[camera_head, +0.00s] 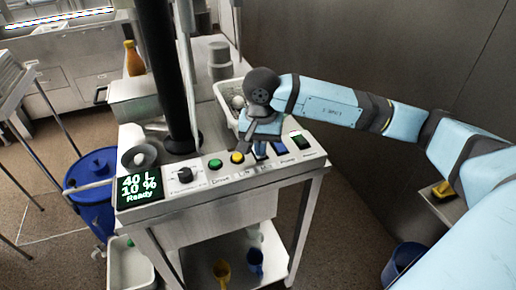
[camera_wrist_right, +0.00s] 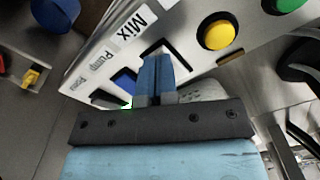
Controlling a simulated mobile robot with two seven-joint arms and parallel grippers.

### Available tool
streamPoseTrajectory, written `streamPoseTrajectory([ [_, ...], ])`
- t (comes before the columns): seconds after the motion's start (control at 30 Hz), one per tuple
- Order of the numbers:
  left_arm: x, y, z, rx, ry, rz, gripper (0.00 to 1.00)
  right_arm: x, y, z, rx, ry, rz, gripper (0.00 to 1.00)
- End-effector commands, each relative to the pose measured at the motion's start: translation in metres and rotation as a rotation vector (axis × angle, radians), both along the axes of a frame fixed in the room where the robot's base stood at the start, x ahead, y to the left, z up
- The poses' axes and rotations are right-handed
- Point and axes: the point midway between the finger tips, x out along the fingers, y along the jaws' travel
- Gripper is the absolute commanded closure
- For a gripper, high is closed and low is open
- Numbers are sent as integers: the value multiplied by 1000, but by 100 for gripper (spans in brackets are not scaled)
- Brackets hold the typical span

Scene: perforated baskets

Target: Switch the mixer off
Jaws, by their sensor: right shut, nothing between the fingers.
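The mixer's control panel (camera_head: 218,178) slopes along the front of the steel cart. Its display (camera_head: 139,188) reads "40 L 10 % Ready". A black knob (camera_head: 185,174), a green button (camera_head: 215,163) and a yellow button (camera_head: 237,157) sit in a row, followed by switches. My right gripper (camera_head: 261,150) is shut and empty, its fingertips down at the switch by the "Mix" label (camera_wrist_right: 130,30). In the wrist view, the shut fingers (camera_wrist_right: 155,65) cover most of that switch, so its position and any contact cannot be told. My left gripper is out of view.
A blue switch (camera_wrist_right: 124,80) by the "Pump" label is close beside the fingers; the yellow button (camera_wrist_right: 216,35) is on their other side. A white basket (camera_head: 228,97) stands behind the panel. A blue barrel (camera_head: 92,178) stands left of the cart. A dark wall rises behind my right arm.

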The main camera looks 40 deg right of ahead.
Motion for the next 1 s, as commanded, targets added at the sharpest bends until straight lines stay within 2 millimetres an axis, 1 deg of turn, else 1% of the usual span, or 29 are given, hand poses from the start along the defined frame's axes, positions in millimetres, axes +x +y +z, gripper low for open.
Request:
streamPoseTrajectory([
  [0.03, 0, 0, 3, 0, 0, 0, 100, 0, 0, 6, 0, -1, 0, 100],
  [0.1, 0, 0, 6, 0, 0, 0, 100, 0, 0, 12, -1, -2, 0, 100],
  [0.7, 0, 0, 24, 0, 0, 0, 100, 1, 0, 61, -1, -4, 0, 100],
  [0.8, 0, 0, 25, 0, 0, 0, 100, 1, 0, 65, 0, -3, 0, 100],
  [1.0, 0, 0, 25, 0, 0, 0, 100, 0, 0, 65, 0, -3, 0, 100],
])
